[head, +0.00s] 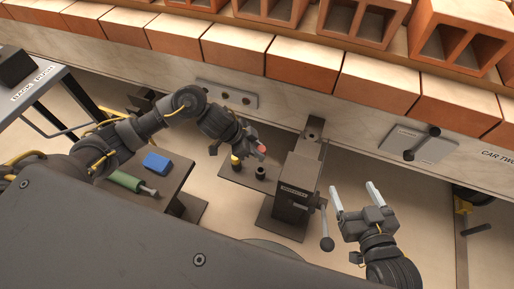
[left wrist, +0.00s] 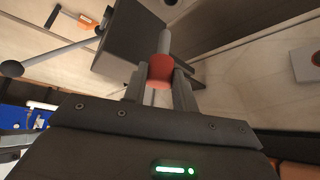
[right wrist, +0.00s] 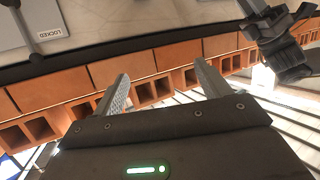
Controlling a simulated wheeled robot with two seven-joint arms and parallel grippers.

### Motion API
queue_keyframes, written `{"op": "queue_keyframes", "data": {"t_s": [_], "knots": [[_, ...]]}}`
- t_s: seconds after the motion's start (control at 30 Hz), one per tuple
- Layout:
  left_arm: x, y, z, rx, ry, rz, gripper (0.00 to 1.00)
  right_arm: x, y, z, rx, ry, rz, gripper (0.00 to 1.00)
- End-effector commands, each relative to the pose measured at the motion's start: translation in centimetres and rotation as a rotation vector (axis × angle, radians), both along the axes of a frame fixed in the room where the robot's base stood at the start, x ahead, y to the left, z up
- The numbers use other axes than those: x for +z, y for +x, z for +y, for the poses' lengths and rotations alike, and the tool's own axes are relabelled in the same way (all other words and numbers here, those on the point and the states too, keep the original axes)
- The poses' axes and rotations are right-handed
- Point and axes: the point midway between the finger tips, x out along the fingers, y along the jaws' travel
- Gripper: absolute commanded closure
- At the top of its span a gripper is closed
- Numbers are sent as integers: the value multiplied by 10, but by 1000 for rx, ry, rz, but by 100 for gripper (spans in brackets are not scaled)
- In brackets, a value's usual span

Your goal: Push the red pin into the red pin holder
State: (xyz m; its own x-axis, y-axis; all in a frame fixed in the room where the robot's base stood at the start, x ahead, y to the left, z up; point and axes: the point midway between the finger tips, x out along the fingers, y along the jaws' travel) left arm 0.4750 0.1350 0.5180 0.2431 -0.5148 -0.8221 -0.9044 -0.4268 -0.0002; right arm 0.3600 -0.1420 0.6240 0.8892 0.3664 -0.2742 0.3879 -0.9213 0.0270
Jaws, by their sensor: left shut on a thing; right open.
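My left gripper (head: 254,146) is shut on the red pin (head: 262,150), above a dark plate beside the lever press. In the left wrist view, the red pin (left wrist: 161,70) has a red collar between the fingertips (left wrist: 160,87) and a grey shaft pointing away from the gripper. A dark round socket (head: 260,172) stands on the plate below it, with a yellow-marked post (head: 236,162) to its left. I cannot make out any red on a holder. My right gripper (head: 355,189) is open and empty, right of the press; its spread fingers show in the right wrist view (right wrist: 163,82).
The lever press (head: 294,190) stands between my grippers, its ball-ended lever (head: 326,242) toward the right gripper. A side table (head: 172,180) holds a blue block (head: 156,163) and a green-handled tool (head: 125,181). Hollow bricks (head: 282,10) line the kiln car behind.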

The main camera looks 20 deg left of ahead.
Motion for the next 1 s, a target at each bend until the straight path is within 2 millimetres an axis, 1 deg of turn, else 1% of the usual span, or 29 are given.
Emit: {"op": "queue_keyframes", "data": {"t_s": [0.17, 0.5, 0.53, 0.7, 1.0], "knots": [[1, 0, 0, -1, 0, 1, 100, -3, -1, -3, -7, -11, 26, 24], [2, 0, 0, -6, 0, 2, 100, -28, -10, -23, -57, -76, 193, 24], [-2, 0, 0, -6, 0, 2, 100, -28, -9, -20, -51, -69, 176, 24], [-11, 0, 0, -8, 1, 1, 100, -14, -3, -8, -21, -30, 74, 24], [-24, 0, 0, -7, -1, 1, 100, 13, 2, 10, 26, 39, -90, 24]]}}
